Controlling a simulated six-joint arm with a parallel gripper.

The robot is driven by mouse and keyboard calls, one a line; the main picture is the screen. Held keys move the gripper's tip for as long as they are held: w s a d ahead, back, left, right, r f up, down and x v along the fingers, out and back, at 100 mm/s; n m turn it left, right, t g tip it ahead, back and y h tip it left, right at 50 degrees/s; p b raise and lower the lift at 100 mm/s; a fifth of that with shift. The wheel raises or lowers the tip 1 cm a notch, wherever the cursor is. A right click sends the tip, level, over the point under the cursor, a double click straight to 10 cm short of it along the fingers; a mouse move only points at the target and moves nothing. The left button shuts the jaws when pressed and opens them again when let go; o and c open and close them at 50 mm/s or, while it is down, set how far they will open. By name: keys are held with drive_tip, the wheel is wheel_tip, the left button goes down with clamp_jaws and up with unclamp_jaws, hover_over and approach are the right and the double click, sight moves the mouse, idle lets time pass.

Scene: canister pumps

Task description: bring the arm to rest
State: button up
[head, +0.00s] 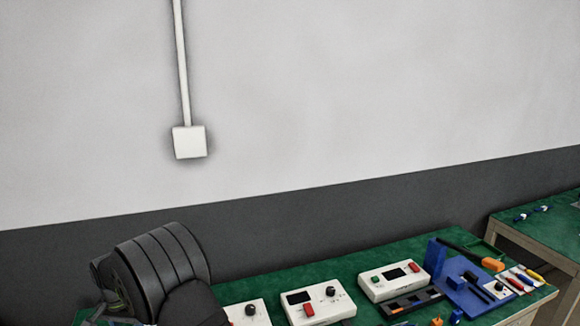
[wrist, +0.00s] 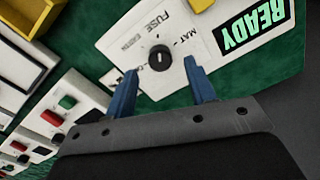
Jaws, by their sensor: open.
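My gripper (wrist: 160,66) shows in the wrist view with its two blue fingers apart and nothing held between them. Beyond the fingers is a white panel (wrist: 120,45) with a black knob (wrist: 160,58), the words FUSE and MAT, and a green READY display (wrist: 252,27). The knob appears in the gap between the fingertips; I cannot tell how far off it is. In the head view, my dark arm fills the lower left, and the fingers are hidden or out of frame.
A green-topped bench (head: 350,262) carries white control boxes (head: 318,302), a blue fixture (head: 462,292) and an orange-handled tool (head: 492,264). Another table (head: 548,229) stands at the right. A wall box (head: 189,142) hangs behind. A yellow container (wrist: 28,18) shows in the wrist view.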

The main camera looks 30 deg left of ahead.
drive_tip(key=shift+f, duration=1.65)
